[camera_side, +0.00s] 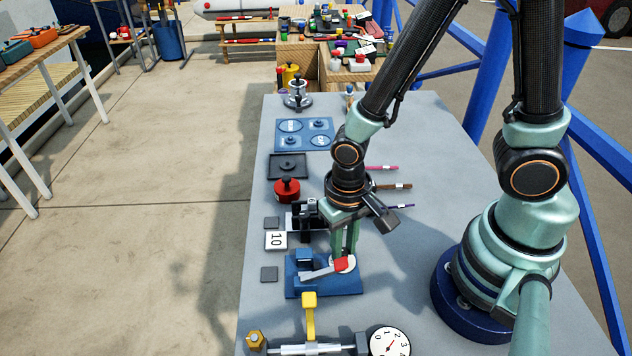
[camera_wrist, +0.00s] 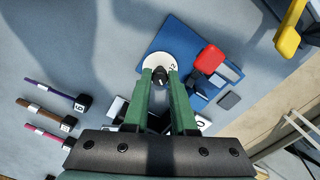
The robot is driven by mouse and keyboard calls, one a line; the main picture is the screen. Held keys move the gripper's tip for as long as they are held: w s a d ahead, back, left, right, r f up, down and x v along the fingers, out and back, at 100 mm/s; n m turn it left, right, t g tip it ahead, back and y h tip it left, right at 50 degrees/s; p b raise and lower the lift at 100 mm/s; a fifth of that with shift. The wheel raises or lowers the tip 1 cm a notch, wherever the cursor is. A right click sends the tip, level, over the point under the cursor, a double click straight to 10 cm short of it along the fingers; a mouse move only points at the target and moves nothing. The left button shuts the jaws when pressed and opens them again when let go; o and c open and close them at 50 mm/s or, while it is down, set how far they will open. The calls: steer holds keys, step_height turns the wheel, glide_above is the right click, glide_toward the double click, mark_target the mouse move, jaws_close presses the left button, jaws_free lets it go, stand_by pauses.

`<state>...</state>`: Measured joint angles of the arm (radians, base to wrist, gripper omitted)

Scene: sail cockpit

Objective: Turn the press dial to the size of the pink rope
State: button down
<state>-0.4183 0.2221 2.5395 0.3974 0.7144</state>
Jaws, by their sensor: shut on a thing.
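The blue press (camera_side: 330,283) with a red-ended handle (camera_side: 341,264) sits on the grey table. Its white round dial (camera_wrist: 153,60) has a dark knob (camera_wrist: 160,73) in the middle; the number 12 seems to show at the dial's right edge. My gripper (camera_wrist: 160,82) points down at the dial, with its green fingers shut on the knob; in the side view my gripper (camera_side: 346,252) hides part of the dial. The pink rope (camera_side: 382,168) lies beyond my wrist; in the wrist view the pink rope (camera_wrist: 45,134) is lowest of three, its dark tag unreadable.
The brown rope (camera_wrist: 45,112) and purple rope (camera_wrist: 50,90) lie beside the pink one. A card reading 10 (camera_side: 276,240) lies left of my gripper. A yellow lever (camera_side: 309,312) and round gauge (camera_side: 389,343) are in front.

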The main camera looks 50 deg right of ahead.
steer(key=n, duration=0.6)
steer(key=shift+n, duration=0.4)
steer(key=shift+a, duration=0.1)
stand_by(0.3)
steer(key=c, duration=0.7)
jaws_free()
steer(key=shift+r, duration=0.15)
step_height(320, 180, up, 12)
steer(key=shift+f, duration=0.1)
